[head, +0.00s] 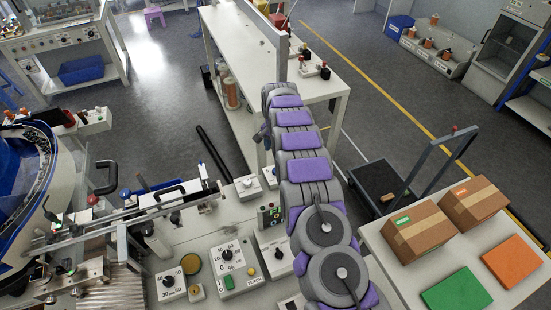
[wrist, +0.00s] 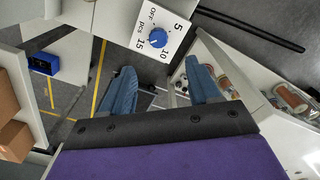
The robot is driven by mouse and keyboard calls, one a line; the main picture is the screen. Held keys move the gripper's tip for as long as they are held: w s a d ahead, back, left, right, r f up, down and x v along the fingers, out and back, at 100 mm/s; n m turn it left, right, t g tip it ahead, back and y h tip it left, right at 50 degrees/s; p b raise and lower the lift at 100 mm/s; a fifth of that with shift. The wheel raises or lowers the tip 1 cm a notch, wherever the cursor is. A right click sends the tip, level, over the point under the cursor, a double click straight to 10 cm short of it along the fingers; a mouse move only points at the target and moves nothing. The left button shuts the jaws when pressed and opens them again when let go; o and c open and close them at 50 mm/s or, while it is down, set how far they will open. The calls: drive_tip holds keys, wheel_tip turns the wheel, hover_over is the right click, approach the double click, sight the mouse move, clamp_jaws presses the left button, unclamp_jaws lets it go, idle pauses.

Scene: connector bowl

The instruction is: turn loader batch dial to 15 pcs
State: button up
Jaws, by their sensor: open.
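The loader batch dial is a white plate (wrist: 176,14) with a blue round knob (wrist: 158,38) at the top centre of the wrist view. Its printed marks read OFF, 5, 10, 15 and PCS. The knob's pointer is too small to read surely. My gripper (wrist: 161,86) is open, its two blue-grey fingers apart with nothing between them. The knob shows beyond the gap between the fingertips, apart from both. In the head view my arm reaches away over the bench, and the fingers cannot be made out there.
In the head view, a control box with dials (head: 228,268) and a smaller dial box (head: 171,284) stand on the near bench. A white shelf table (head: 328,88) stands beyond. Cardboard boxes (head: 419,231) lie on the right table. A black bar (head: 214,154) lies on the floor.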

wheel_tip(320, 180, up, 5)
drive_tip(key=shift+r, duration=0.1)
idle(0.6)
